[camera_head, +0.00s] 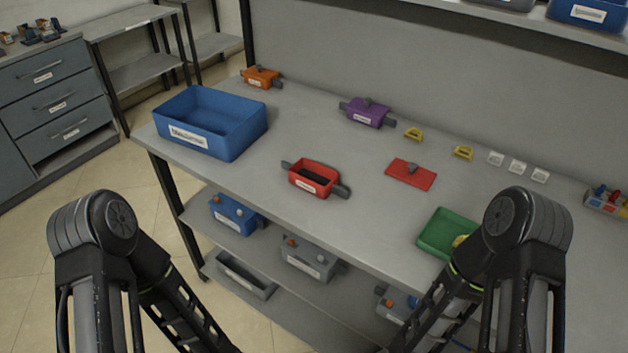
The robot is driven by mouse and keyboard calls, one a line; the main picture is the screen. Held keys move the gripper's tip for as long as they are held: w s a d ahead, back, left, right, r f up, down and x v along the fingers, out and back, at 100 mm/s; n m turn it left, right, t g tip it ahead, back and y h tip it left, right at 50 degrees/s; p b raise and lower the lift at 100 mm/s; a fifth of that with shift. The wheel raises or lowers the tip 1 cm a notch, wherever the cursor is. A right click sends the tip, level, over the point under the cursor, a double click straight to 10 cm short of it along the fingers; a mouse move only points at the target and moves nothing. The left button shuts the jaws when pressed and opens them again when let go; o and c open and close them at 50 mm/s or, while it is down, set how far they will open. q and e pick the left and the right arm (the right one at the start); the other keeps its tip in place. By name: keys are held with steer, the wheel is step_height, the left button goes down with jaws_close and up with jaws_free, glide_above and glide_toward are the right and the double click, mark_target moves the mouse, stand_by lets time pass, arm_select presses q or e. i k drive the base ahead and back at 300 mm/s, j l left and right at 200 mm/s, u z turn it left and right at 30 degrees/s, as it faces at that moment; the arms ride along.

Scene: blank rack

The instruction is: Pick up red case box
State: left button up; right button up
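The red case box (312,179) stands open on the grey table, near its front edge, with a dark inside and a dark grey handle at each end. My two arms rise at the bottom left and bottom right. Their forearms run down out of the frame, so neither gripper shows. Nothing of mine touches the red case box.
A large blue bin (211,122) stands left of the red case. Orange (261,78) and purple (367,112) boxes sit behind it. A green tray (446,232) lies front right, partly behind my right arm. Yellow and white small parts lie at the back right. The table around the red case is clear.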

mark_target(317, 179)
steer(key=z, duration=1.55)
steer(key=k+j+z, duration=0.25)
steer(key=k+j, duration=0.35)
steer(key=j, duration=0.15)
steer(key=k+j, duration=0.35)
steer(key=j, duration=0.2)
